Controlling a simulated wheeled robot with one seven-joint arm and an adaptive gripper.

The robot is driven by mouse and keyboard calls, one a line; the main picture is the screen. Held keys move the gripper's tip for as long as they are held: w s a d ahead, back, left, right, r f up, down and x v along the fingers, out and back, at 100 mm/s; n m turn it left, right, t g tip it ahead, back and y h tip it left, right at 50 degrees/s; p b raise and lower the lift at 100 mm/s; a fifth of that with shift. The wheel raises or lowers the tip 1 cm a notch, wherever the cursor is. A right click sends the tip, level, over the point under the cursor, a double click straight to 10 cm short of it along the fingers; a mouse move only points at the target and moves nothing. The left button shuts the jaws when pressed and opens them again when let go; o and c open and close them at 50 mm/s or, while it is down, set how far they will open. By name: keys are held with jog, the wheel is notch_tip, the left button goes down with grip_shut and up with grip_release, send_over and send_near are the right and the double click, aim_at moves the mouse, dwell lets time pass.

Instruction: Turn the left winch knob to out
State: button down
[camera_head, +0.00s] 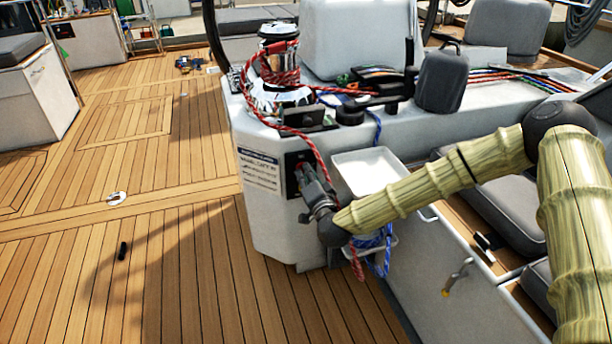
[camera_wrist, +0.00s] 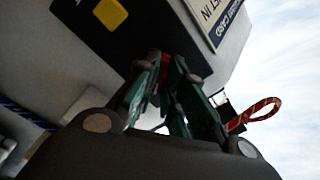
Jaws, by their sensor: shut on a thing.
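The left winch knob appears as a small red part (camera_head: 299,174) on a dark square panel (camera_head: 293,159) set in the white console's front face. My gripper (camera_head: 303,180) reaches it from the lower right, its fingers closed around the knob. In the wrist view my gripper's green-lined fingers (camera_wrist: 166,68) converge at the dark panel (camera_wrist: 188,50), with a bit of red between them. The fingers hide most of the knob, so I cannot tell its setting.
A chrome winch (camera_head: 280,92) wrapped in red rope stands on the console (camera_head: 262,224). The red rope (camera_head: 318,157) hangs close to my gripper. A white tray (camera_head: 368,170) is just right. A printed label (camera_head: 259,171) is left. The teak deck (camera_head: 180,260) is mostly open.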

jog(key=m+b, duration=0.1)
jog(key=m, duration=0.5)
jog(key=shift+m, duration=0.3)
dwell(0.5)
jog(key=c, duration=1.5)
grip_release()
jog(key=shift+s+d, duration=0.1)
jog(key=v, duration=1.1)
jog(key=shift+s+d, duration=0.1)
jog(key=shift+s, duration=0.25)
